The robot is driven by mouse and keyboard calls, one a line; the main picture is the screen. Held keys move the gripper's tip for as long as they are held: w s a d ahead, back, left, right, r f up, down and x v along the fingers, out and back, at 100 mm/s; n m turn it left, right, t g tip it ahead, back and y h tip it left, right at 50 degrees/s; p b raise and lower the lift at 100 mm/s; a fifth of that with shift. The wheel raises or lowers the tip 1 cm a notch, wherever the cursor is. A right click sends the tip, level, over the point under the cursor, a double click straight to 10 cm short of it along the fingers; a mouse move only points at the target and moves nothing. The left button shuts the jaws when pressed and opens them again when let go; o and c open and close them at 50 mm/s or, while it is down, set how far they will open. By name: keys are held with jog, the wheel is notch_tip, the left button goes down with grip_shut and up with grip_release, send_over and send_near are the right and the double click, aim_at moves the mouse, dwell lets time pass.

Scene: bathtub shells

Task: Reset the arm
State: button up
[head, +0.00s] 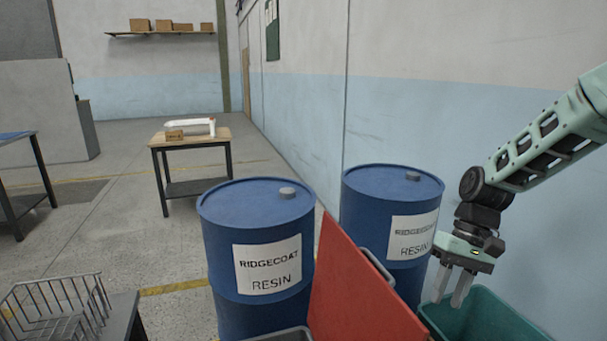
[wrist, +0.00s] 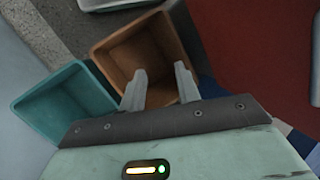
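My gripper (head: 452,299) hangs from the green arm at the right of the head view, pointing down beside the right blue drum and over the teal bin (head: 495,318). In the wrist view its two grey fingers (wrist: 160,72) are spread apart with nothing between them. Beyond the fingers an orange-brown bin (wrist: 112,57) shows, and the teal bin (wrist: 62,75) stands to its left. Both bins look empty where I can see into them. The fingers hide part of the orange-brown bin.
A red panel (head: 360,290) rises close left of my gripper. Two blue resin drums (head: 222,245) (head: 365,205) stand behind it. A blue-grey wall (head: 420,120) is behind my arm. A wire basket (head: 60,305) is at lower left, and a small table (head: 215,137) stands farther back.

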jog(key=s+d+r+t+h, duration=0.2)
jog(key=s+t, duration=0.1)
jog(key=s, duration=0.3)
jog(key=s+d+r+t+h, duration=0.2)
jog(key=s+d+r+t, duration=0.1)
jog(key=s, duration=0.2)
jog(key=s+a+r+n+g+p, duration=0.1)
jog(key=s+a+r+n+p, duration=0.1)
jog(key=a, duration=0.4)
jog(key=s+a+r+n+p, duration=0.2)
jog(key=s+a+r+p, duration=0.2)
jog(key=s+a+r, duration=0.1)
jog(key=s+a+r+n+g+y+p, duration=0.1)
jog(key=s+a+r+n+p, duration=0.2)
jog(key=s+a, duration=0.3)
jog(key=shift+a+r+g, duration=0.3)
jog(key=shift+a+r, duration=0.05)
jog(key=shift+a, duration=0.45)
